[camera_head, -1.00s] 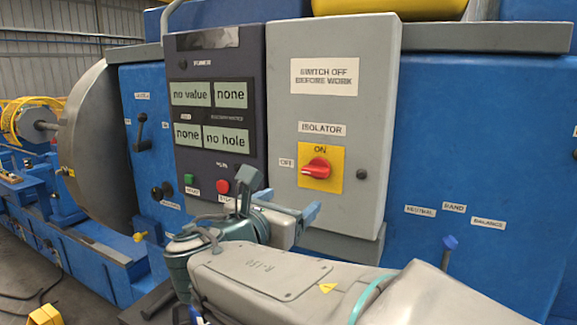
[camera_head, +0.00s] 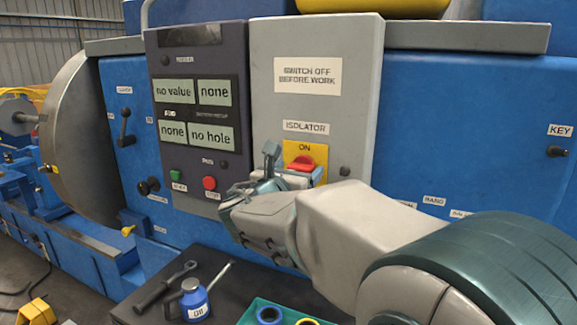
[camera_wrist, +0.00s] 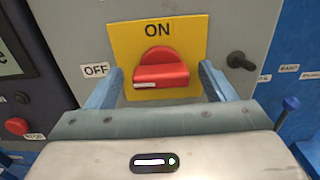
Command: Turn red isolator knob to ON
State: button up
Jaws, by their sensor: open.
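The red isolator knob (camera_head: 303,163) sits on a yellow plate (camera_head: 318,150) on the grey cabinet, under the ISOLATOR label. In the wrist view the knob (camera_wrist: 161,71) has its bar lying about level, with a white mark at its left end toward the OFF label (camera_wrist: 96,70). ON is printed above it. My gripper (camera_wrist: 164,80) is open, with one blue finger on each side of the knob. Contact with the knob cannot be made out. In the head view my gripper (camera_head: 292,168) and wrist hide the knob's lower part and the OFF label.
A dark control panel with a green button (camera_head: 176,175) and a red button (camera_head: 209,183) is left of the cabinet. In the wrist view a dark peg (camera_wrist: 241,61) stands out right of the plate. A wrench (camera_head: 167,287), oil can (camera_head: 194,299) and green tray (camera_head: 245,311) lie below.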

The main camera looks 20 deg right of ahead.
jog(key=shift+w+d, duration=0.15)
jog(key=shift+c, duration=0.3)
jog(key=c, duration=0.9)
jog(key=shift+f+m+b, duration=0.2)
jog(key=shift+m+b, duration=0.2)
jog(key=shift+b, duration=0.5)
jog(key=m+b, duration=0.8)
jog(key=b, duration=0.3)
jog(key=m+b, duration=0.9)
jog(key=b, duration=0.3)
jog(key=shift+s+d+f, duration=0.15)
jog(key=shift+s, duration=0.05)
jog(key=shift+b, duration=0.4)
